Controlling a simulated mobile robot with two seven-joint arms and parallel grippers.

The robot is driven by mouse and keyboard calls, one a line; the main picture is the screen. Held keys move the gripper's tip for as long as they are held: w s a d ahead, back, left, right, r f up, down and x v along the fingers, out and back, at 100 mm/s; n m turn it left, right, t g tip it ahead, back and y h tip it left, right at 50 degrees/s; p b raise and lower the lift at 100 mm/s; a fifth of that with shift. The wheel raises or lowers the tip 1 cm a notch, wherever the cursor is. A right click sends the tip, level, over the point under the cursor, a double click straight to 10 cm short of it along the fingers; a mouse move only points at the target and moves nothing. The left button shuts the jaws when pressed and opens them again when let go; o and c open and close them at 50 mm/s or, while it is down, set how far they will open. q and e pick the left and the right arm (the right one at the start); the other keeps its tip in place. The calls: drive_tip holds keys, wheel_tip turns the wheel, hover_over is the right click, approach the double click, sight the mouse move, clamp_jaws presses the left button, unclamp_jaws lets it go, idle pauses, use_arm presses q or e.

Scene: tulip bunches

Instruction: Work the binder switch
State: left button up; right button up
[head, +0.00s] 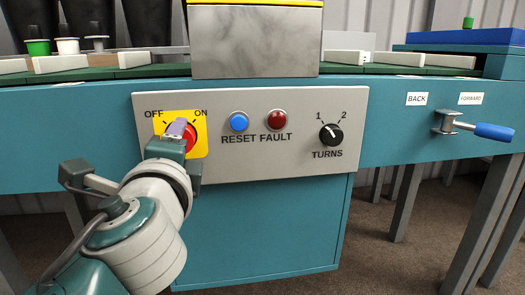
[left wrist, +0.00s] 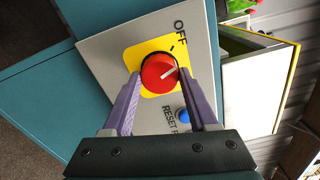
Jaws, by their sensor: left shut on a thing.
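The binder switch is a red rotary knob (head: 191,136) on a yellow plate (head: 199,149) marked OFF at left and ON at right. It sits on the left of a grey control panel. My left gripper (head: 180,128) is at the knob, its purple fingers partly hiding it. In the left wrist view, the fingers (left wrist: 158,85) lie on both sides of the red knob (left wrist: 158,72), shut on it. The knob's white line points off the OFF mark, towards the top of the panel. My right gripper is not in view.
The panel also has a blue RESET button (head: 238,122), a red FAULT lamp (head: 277,120) and a black TURNS dial (head: 331,135) pointing near 1. A blue-handled lever (head: 494,131) sticks out at right, below BACK and FORWARD labels. Spools (head: 67,45) stand at the upper left.

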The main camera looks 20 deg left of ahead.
use_arm(q)
drive_tip(key=n+b, duration=0.2)
drive_tip(key=n, duration=0.2)
drive_tip(key=shift+n, duration=0.3)
idle(0.5)
drive_tip(key=o, duration=1.4)
drive_tip(key=v, duration=1)
